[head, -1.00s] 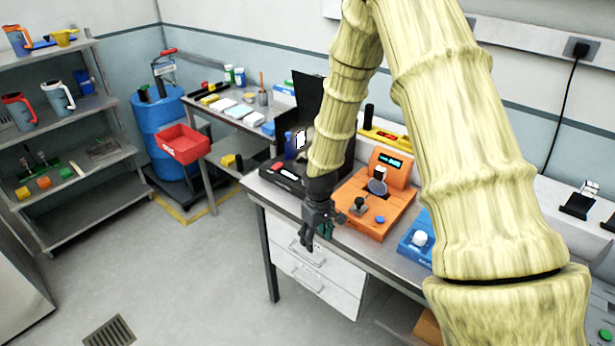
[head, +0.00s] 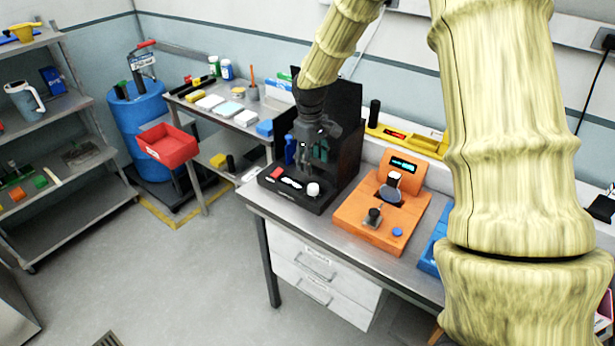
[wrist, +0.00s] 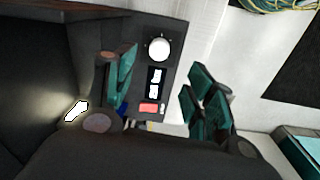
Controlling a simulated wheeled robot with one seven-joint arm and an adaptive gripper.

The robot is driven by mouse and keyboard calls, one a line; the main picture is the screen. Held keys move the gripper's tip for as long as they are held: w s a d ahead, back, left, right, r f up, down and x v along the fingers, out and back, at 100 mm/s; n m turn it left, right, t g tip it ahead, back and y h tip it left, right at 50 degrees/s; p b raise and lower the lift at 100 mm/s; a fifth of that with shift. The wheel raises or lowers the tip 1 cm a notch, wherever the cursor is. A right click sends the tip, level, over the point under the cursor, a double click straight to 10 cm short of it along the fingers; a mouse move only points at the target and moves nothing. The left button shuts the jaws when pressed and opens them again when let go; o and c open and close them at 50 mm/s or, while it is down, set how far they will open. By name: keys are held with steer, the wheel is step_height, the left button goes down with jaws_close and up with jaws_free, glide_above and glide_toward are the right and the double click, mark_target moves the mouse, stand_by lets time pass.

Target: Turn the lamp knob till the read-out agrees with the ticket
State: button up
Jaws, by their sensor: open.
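The black lamp module (head: 322,203) stands at the left end of the bench, with a tall dark back panel. A round white knob (head: 313,188) sits at the right of its front panel; it also shows in the wrist view (wrist: 158,48). Left of it are two small white patches (wrist: 155,75), possibly the read-out and ticket; their marks are too small to read. A red button (wrist: 150,108) lies beyond them. My gripper (head: 309,166) is open and empty above the module, apart from the knob. In the wrist view the knob lies off to one side of the fingers (wrist: 165,95).
An orange module (head: 365,228) with a lit green display stands close on the right, and a blue module beyond it. A yellow tray (head: 425,142) lies behind. A side table with small goods (head: 225,110), a red bin (head: 168,146) and a blue drum stand left. The floor in front is clear.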

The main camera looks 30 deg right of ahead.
mark_target(313, 187)
steer(key=shift+w+a+f+p, duration=0.1)
steer(key=shift+f+p, duration=0.2)
steer(key=shift+f, duration=0.4)
steer(key=f, duration=0.2)
steer(key=f+p, duration=0.1)
steer(key=f, duration=0.1)
steer(key=f+p, duration=0.1)
steer(key=f, duration=0.1)
steer(key=shift+d+f, duration=0.3)
steer(key=shift+d, duration=0.05)
steer(key=shift+f+p, duration=0.45)
steer(key=shift+f, duration=0.8)
steer(key=c, duration=1)
